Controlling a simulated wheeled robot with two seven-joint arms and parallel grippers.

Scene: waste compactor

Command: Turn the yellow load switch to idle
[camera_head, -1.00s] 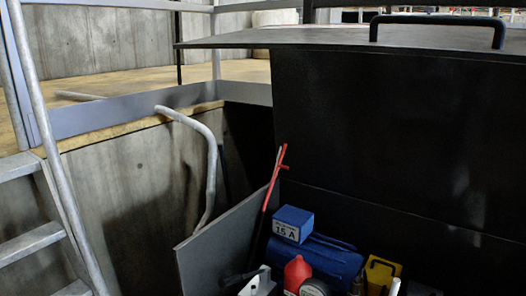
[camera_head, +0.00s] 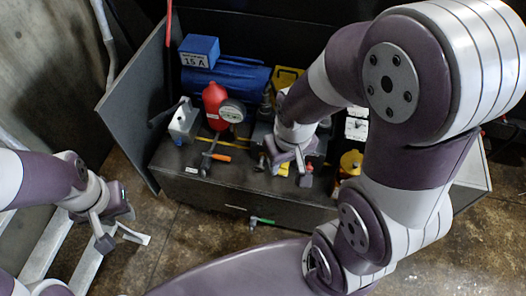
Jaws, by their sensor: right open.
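Yellow parts show on the machine in the head view: a yellow block (camera_head: 287,79) at the back, partly behind my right arm, and a rounded yellow part (camera_head: 350,163) to the right, beside my arm. I cannot tell which is the load switch, nor read any switch position. My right gripper (camera_head: 289,168) is open and points down over the front of the machine's top, with a small yellow patch just below it. It hides part of what lies beneath. My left gripper (camera_head: 121,238) is open and empty at the lower left, away from the machine.
On the machine's dark top (camera_head: 185,161) stand a blue box marked 15 A (camera_head: 199,50), a blue cylinder (camera_head: 238,77), a red bottle (camera_head: 214,104), a gauge (camera_head: 232,111) and an orange-handled lever (camera_head: 220,157). A grey panel (camera_head: 140,105) borders the left side. A green-handled valve (camera_head: 262,221) sits low in front.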

